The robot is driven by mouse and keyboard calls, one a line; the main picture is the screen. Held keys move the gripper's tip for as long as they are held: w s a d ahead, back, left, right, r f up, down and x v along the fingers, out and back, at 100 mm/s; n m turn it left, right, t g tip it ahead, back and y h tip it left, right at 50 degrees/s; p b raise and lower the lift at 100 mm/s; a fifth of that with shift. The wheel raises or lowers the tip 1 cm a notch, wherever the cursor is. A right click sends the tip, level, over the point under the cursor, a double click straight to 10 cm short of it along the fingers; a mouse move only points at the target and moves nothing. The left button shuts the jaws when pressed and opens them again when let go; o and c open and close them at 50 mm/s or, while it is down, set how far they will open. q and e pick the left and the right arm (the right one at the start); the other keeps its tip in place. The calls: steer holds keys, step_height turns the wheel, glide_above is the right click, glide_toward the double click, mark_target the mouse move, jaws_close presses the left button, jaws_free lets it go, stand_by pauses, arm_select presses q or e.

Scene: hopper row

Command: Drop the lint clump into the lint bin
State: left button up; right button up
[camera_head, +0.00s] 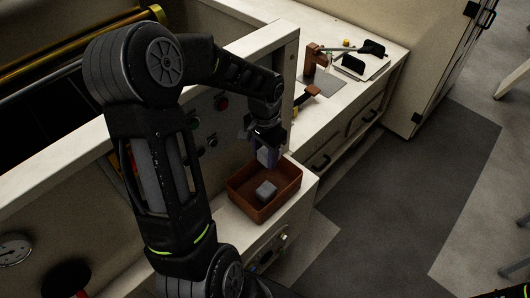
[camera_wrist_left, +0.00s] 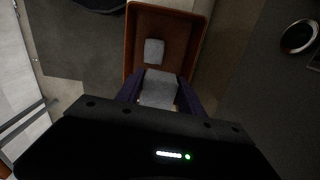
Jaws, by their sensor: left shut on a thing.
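My left gripper (camera_head: 265,153) is shut on a pale grey lint clump (camera_head: 264,156) and holds it above the brown bin (camera_head: 236,199). In the left wrist view the held clump (camera_wrist_left: 158,88) sits between the two dark purple fingers of my left gripper (camera_wrist_left: 160,95). The open bin (camera_wrist_left: 198,30) lies beyond it. A second grey block-like clump (camera_head: 266,190) lies on the bin's floor, and it also shows in the left wrist view (camera_wrist_left: 154,51). My right gripper is not in view.
The bin stands on a white ledge (camera_head: 235,226) beside a panel with knobs. A white counter (camera_head: 372,83) with a brown stand (camera_head: 312,62) and a dark-handled tool lies behind. Grey floor (camera_head: 400,205) is open to the right.

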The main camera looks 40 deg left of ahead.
mark_target(265, 153)
arm_select(q)
steer(key=shift+f+b, duration=0.85)
steer(key=shift+f, duration=0.8)
steer(key=o, duration=1.4)
steer(key=shift+r, duration=0.15)
step_height(265, 153, up, 8)
steer(key=shift+f+b, duration=0.2)
steer(key=shift+b, duration=0.1)
